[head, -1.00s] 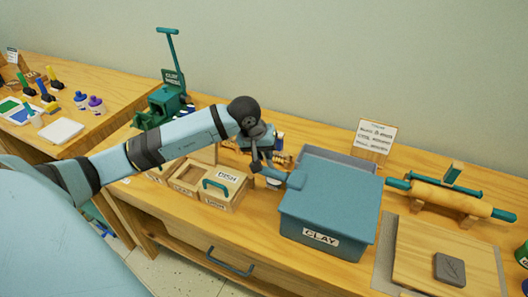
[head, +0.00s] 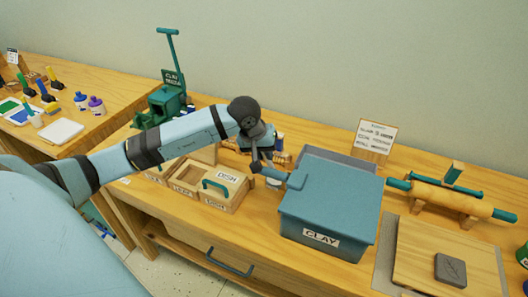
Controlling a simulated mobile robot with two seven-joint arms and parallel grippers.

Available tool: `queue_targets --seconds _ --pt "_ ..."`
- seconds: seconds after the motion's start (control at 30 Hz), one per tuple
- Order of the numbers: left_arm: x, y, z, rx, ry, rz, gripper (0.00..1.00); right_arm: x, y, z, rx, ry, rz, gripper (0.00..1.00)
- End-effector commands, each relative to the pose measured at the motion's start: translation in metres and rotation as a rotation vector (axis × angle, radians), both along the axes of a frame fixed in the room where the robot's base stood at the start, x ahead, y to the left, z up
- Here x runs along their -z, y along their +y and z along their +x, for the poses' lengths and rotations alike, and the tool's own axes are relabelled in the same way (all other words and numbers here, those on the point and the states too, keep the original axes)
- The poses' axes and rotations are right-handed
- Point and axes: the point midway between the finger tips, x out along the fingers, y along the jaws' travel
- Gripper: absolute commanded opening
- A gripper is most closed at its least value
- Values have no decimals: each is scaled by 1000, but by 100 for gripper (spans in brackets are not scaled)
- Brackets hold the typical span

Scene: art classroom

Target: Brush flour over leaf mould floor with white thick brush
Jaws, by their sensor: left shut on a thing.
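My left gripper (head: 258,166) reaches over the middle of the bench. It is shut on the handle (head: 295,180) at the left side of the blue lid (head: 335,200) of the clay bin (head: 305,233). Its fingertips are small and partly hidden by the wrist. A dark square block (head: 450,270) with a faint leaf-like mark lies on a wooden board at the lower right. On the left table, a pale thick piece (head: 36,121) with a green handle may be the white brush. I cannot make out any flour. My right gripper is not in view.
Wooden boxes (head: 214,207) labelled DISH stand left of the bin. A rolling pin (head: 450,197) with teal handles rests on the right. A card (head: 374,136) stands behind the bin, and a green clay press (head: 160,103) is at the back left.

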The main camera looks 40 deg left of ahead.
Motion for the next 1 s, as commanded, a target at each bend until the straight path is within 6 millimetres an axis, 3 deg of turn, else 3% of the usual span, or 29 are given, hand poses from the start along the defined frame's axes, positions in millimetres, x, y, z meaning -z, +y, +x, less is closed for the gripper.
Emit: queue_targets --seconds 1.0 --pt "-70 0 0 0 0 1 0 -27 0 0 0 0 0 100"
